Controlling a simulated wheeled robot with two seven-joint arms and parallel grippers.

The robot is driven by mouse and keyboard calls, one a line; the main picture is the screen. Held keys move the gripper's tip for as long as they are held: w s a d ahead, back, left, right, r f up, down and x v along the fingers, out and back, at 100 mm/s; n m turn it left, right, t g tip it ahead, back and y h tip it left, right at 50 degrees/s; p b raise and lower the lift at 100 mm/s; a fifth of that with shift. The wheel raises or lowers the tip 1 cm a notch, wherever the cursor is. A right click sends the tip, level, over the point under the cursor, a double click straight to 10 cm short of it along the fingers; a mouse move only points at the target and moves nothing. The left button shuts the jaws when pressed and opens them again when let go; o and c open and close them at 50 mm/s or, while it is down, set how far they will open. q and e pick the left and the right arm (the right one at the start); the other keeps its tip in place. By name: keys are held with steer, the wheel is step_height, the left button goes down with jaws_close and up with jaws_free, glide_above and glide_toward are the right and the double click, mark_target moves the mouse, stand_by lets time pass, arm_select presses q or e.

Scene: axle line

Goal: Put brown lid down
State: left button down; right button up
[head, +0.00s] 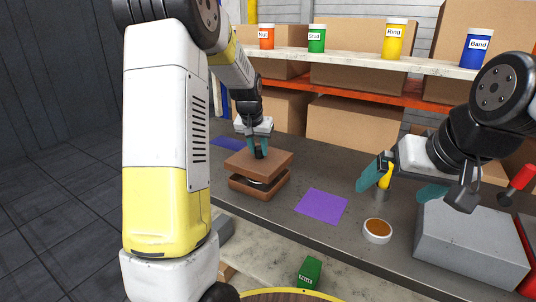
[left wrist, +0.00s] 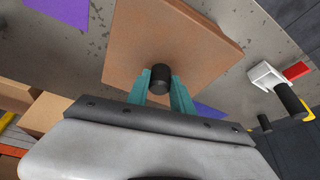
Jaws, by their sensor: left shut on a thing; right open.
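The brown lid (head: 280,161) is a flat square plate with a black knob (left wrist: 160,79). My left gripper (head: 259,147) is shut on the knob from above, and the lid also shows in the left wrist view (left wrist: 190,40). The lid is just over a brown box (head: 247,189) on the grey bench. A gap shows between lid and box, with something pale inside; whether they touch at the back is hidden. My right gripper (head: 400,184) is open at the right, over the bench, with a yellow-handled tool behind its left finger.
A purple mat (head: 321,206) lies bare right of the box; another (head: 228,143) lies behind it. A small bowl of brown stuff (head: 377,231) and a grey block (head: 470,246) stand at the right. A shelf (head: 380,61) with several labelled jars runs behind.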

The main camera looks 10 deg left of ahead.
mark_target(259, 157)
arm_select(q)
steer(key=shift+w+a, duration=0.15)
steer(key=shift+w, duration=0.2)
steer(key=shift+f, duration=1.8)
steer(key=shift+f, duration=0.1)
steer(key=shift+f, duration=0.3)
steer(key=c, duration=1.1)
jaws_free()
steer(key=shift+r, duration=0.15)
